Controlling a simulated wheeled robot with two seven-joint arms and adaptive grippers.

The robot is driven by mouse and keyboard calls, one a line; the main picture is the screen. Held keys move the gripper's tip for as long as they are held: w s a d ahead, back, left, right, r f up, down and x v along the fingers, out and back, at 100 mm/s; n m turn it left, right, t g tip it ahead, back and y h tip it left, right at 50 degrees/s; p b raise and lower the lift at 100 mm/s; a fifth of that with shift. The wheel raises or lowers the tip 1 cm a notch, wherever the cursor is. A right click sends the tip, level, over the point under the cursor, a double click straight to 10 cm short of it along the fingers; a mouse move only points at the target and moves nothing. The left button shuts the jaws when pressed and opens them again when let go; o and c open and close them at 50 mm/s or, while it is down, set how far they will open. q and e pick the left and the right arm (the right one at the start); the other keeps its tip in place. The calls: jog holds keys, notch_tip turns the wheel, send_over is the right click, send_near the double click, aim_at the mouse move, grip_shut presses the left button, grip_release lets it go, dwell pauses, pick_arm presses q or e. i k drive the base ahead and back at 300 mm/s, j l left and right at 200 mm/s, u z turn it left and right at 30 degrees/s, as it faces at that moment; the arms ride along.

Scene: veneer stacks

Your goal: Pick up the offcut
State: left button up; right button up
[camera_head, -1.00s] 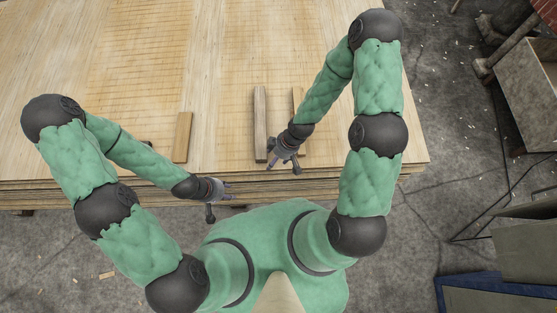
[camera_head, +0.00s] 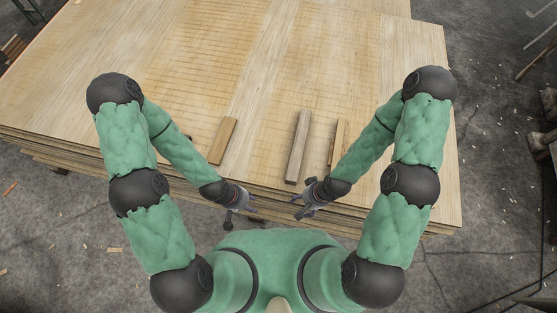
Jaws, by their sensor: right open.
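Three short wood pieces lie on the top sheet of the veneer stack (camera_head: 262,80); I cannot tell which one is called the offcut. A tan piece (camera_head: 222,140) lies at the left, a longer greyish piece (camera_head: 298,147) in the middle, and a thin tan piece (camera_head: 338,140) at the right, partly hidden by my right arm. My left gripper (camera_head: 241,214) is at the front edge of the stack, its fingers apart and empty. My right gripper (camera_head: 300,206) is open and empty at the front edge, just below the middle piece's near end, apart from it.
The rest of the stack top is bare. Concrete floor (camera_head: 490,190) with scattered chips surrounds it. A few wood pieces (camera_head: 14,46) lie at the far left, and dark legs or beams stand at the right edge.

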aim_at(218, 150)
jog(key=j, duration=1.9)
